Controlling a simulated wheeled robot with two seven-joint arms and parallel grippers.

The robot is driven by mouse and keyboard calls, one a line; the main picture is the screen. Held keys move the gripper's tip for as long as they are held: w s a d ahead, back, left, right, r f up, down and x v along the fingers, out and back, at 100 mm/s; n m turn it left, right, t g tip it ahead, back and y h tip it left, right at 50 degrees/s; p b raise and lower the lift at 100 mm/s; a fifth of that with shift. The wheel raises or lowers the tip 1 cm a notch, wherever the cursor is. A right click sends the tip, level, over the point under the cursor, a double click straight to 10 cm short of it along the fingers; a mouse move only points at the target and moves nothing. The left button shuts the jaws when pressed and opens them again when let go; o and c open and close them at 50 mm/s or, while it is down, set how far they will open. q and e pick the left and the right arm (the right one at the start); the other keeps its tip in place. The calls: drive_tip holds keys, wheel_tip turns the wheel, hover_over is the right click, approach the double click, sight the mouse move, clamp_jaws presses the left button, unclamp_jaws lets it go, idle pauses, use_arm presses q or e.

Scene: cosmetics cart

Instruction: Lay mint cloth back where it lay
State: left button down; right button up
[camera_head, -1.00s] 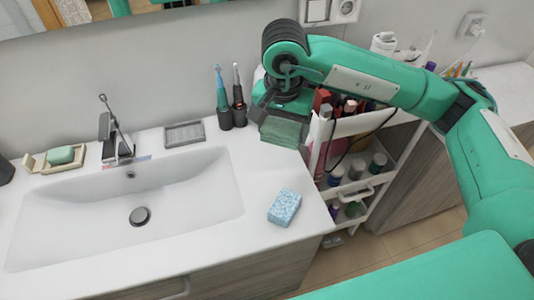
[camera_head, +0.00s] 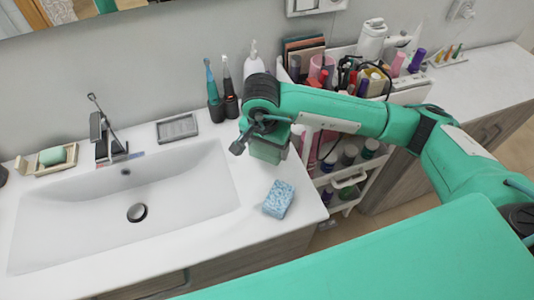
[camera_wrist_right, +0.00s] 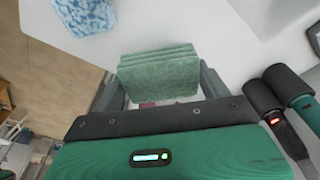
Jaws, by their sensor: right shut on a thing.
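The mint cloth (camera_wrist_right: 160,75) is a folded, layered green pad, seen best in the right wrist view. My right gripper (camera_wrist_right: 158,92) is shut on it, with a grey finger on either side. In the head view my right gripper (camera_head: 267,152) hangs over the right part of the white counter, between the dark-based toothbrushes and the cart. The cloth is hard to tell from the green gripper there. I cannot tell whether the cloth touches the counter. My left gripper is not in view.
A blue sponge (camera_head: 278,199) lies on the counter near its front right corner. Electric toothbrushes (camera_head: 229,90) stand behind the gripper. A grey soap tray (camera_head: 177,128) and the sink (camera_head: 80,215) are to the left. A loaded cosmetics cart (camera_head: 345,170) stands right of the counter.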

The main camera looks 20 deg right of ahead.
sight(267, 166)
wheel_tip(267, 166, down, 5)
drive_tip(key=shift+f+p, duration=0.15)
drive_tip(key=shift+p, duration=0.4)
drive_tip(key=shift+f, duration=0.1)
drive_tip(key=shift+f+b, duration=0.1)
drive_tip(key=shift+b, duration=0.2)
drive_tip(key=o, duration=0.9)
